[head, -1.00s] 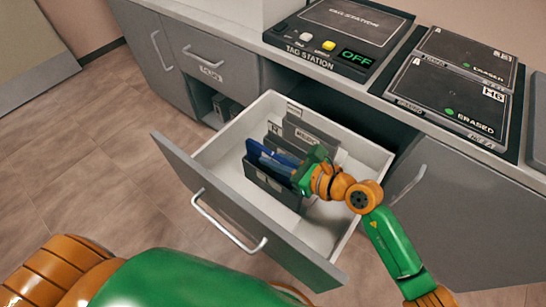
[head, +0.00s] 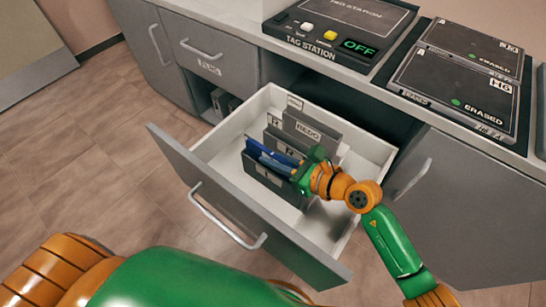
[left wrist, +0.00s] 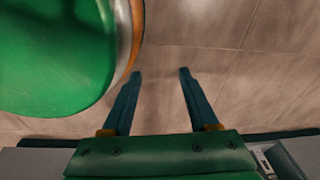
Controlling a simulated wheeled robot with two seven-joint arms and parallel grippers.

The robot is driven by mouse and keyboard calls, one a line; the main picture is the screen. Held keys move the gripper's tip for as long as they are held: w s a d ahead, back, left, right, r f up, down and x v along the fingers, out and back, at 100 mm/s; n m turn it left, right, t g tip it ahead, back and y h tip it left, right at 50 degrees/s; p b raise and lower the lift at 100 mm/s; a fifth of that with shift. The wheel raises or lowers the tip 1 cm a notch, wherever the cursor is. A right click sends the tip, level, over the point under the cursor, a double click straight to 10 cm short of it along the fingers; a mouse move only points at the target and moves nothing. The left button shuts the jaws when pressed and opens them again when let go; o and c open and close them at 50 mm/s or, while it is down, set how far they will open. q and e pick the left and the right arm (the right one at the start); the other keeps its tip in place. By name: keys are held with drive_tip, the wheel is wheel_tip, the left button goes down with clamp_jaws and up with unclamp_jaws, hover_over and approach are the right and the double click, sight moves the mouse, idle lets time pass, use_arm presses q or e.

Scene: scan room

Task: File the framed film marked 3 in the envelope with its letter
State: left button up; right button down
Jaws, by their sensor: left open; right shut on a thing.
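An open drawer (head: 225,138) holds several upright grey envelopes. A front one (head: 262,175) has a white label with a letter too small to read. Behind it are another envelope (head: 280,137) and one marked like "REDO" (head: 312,128). My right gripper (head: 302,172) is down in the drawer at the envelopes' right end, shut on a blue flat piece (head: 262,153), apparently the framed film. This piece stands at the front envelope's mouth, partly hidden; its number is not visible. I cannot tell how deep it sits. My left gripper (left wrist: 160,74) is open and empty above the floor.
The counter above carries a tag station (head: 335,35) reading OFF and two dark panels (head: 455,90) marked ERASED. The drawer front with its handle (head: 228,220) juts into the room. Bare floor (head: 85,150) lies to the left.

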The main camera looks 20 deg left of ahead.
use_arm(q)
drive_tip(key=shift+s, duration=0.15)
use_arm(e)
drive_tip(key=c, duration=0.8)
unclamp_jaws()
drive_tip(key=shift+c, duration=0.2)
drive_tip(key=p+v, duration=0.1)
drive_tip(key=v, duration=0.6)
use_arm(q)
drive_tip(key=shift+s+d+r, duration=0.2)
drive_tip(key=shift+s+r, duration=0.3)
drive_tip(key=shift+w, duration=0.15)
